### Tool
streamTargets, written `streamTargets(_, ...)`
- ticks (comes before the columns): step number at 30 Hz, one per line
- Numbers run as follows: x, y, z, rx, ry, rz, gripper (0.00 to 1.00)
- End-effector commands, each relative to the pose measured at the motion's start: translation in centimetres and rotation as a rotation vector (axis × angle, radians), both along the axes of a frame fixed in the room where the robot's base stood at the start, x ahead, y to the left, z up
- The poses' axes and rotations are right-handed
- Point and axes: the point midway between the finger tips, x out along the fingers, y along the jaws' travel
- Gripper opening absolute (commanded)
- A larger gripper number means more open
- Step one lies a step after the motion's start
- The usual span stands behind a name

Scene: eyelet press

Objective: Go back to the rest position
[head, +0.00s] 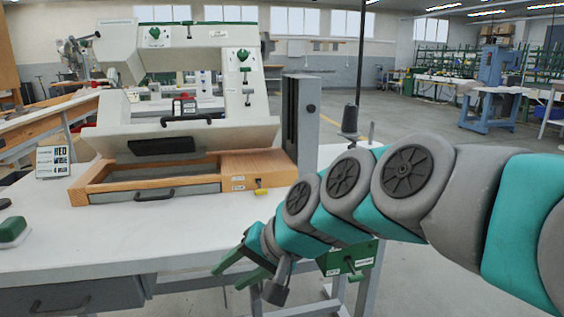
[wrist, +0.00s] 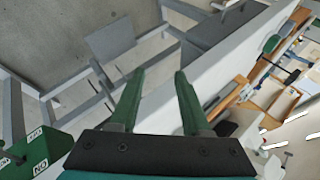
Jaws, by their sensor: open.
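My gripper (wrist: 160,80) is open in the wrist view, with two green fingers apart and nothing between them. In the head view my gripper (head: 238,270) hangs at the front edge of the white table (head: 120,240), low and left of my arm. The eyelet press (head: 190,90), a large cream machine with green knobs, stands on the table behind it. A wooden base with an open drawer tray (head: 150,190) sits under the press. My gripper is apart from the press and touches nothing that I can make out.
A green box (head: 348,258) is at the table's front edge, partly behind my arm. A dark spool (head: 350,120) stands right of the press. A small sign (head: 53,161) and a green-topped block (head: 14,230) are at the left. Open floor (head: 420,130) lies to the right.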

Motion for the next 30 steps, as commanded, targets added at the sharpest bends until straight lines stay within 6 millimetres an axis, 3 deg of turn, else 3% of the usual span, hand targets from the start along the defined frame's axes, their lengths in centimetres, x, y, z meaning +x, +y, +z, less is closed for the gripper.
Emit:
streamTargets(1,-1.6,-2.2,-2.3,-0.080,0.020,0.015,0.47)
streamTargets(6,-7.7,-9.8,-9.1,-0.341,0.126,0.084,0.47)
streamTargets(12,-15.3,-18.1,-14.0,-0.567,0.293,0.136,0.47)
streamTargets(15,-18.4,-20.8,-15.3,-0.632,0.369,0.153,0.47)
streamTargets(21,-21.0,-23.0,-16.0,-0.684,0.431,0.167,0.47)
streamTargets(30,-21.0,-23.0,-16.0,-0.685,0.433,0.169,0.47)
